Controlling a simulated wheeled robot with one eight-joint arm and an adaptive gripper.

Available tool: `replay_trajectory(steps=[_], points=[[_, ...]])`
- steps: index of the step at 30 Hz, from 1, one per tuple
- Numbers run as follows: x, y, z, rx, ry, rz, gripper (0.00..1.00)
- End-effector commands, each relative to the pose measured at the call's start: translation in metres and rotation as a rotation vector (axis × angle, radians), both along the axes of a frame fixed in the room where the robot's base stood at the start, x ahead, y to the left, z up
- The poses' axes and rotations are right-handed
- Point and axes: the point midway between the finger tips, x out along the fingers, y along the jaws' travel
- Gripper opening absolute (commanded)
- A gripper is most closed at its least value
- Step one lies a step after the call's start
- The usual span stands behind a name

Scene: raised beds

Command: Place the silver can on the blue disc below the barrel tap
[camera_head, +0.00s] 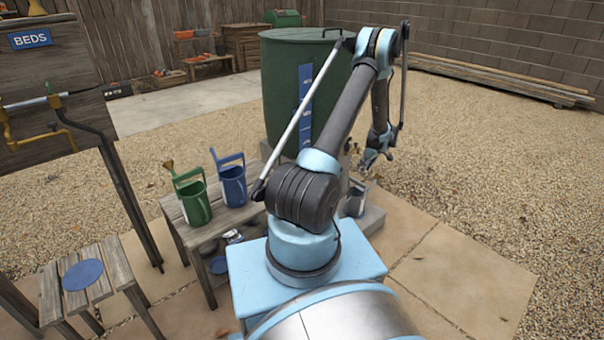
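A silver-grey can (355,201) stands on a pale block at the foot of the green barrel (284,88), partly hidden behind my arm. My gripper (377,157) hangs just above and a little right of the can, apart from it; its fingers look spread and empty. No blue disc shows under the can.
Green (194,202) and blue (233,187) watering cans stand on the wooden bench (204,228). A small silvery item (233,237) shows by its front edge. Yellow pipework (40,137) hangs at the left. The gravel on the right is clear.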

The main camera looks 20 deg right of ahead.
Motion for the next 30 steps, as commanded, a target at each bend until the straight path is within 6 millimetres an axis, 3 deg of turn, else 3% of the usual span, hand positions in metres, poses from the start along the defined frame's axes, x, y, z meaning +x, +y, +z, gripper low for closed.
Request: replay_trajectory(steps=[9,16,23,30], points=[[0.020,0.072,0.102,0.010,0.042,-0.030,0.29],[0.020,0.131,0.170,0.014,0.073,-0.059,0.29],[0.007,0.192,0.229,0.014,0.100,-0.089,0.29],[-0.018,0.256,0.280,0.011,0.125,-0.119,0.29]])
